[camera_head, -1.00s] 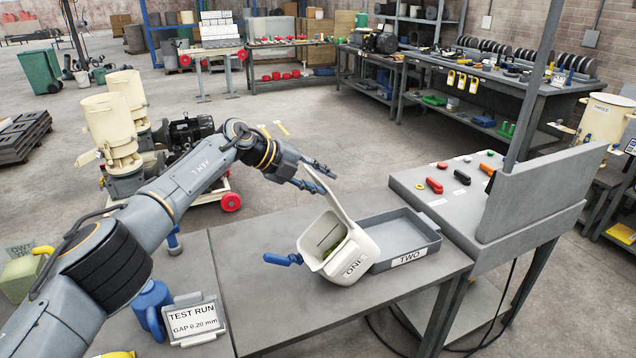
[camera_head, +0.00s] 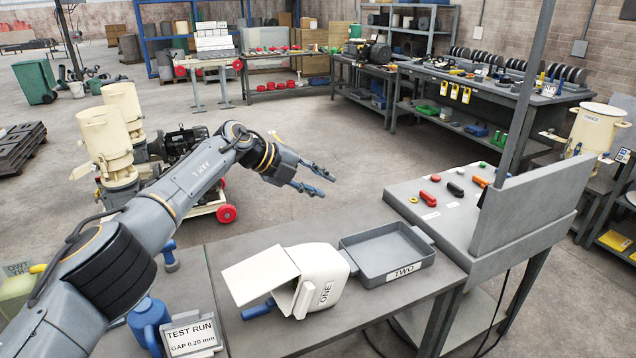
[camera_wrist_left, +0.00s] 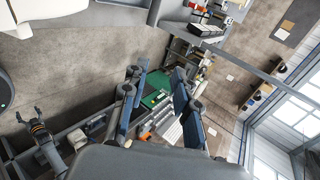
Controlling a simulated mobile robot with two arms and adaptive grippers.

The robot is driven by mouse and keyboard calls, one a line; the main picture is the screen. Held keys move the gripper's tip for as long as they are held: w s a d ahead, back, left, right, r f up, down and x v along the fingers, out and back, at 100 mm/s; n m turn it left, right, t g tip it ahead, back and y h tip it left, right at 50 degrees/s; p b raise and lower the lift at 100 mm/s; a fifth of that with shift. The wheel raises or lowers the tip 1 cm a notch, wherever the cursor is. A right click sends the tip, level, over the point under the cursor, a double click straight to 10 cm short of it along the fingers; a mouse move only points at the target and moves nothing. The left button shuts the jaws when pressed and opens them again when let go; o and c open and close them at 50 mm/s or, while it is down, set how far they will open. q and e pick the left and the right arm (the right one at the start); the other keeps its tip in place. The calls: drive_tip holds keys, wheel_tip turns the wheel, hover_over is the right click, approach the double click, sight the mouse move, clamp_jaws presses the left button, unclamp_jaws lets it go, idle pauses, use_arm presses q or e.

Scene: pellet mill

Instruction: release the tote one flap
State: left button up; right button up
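Tote one (camera_head: 322,275) is a cream container labelled ONE on the grey table. It appears tipped, its mouth toward the left. Its pale flap (camera_head: 260,275) hangs out to the left, apart from any gripper. My left gripper (camera_head: 325,183) is open and empty in the air above and behind the tote; its two fingers also stand apart in the left wrist view (camera_wrist_left: 156,98). A blue handle (camera_head: 258,310) lies by the flap, partly hidden.
The grey tray labelled TWO (camera_head: 428,267) is right beside the tote. A control panel (camera_head: 425,212) stands further right. A blue jug (camera_head: 150,318) and TEST RUN sign (camera_head: 190,335) stand at the table's front left. The table (camera_head: 232,246) is clear behind the flap.

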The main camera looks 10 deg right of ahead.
idle(0.3)
use_arm(q)
drive_tip(key=v, duration=1.2)
drive_tip(key=shift+w, duration=0.1)
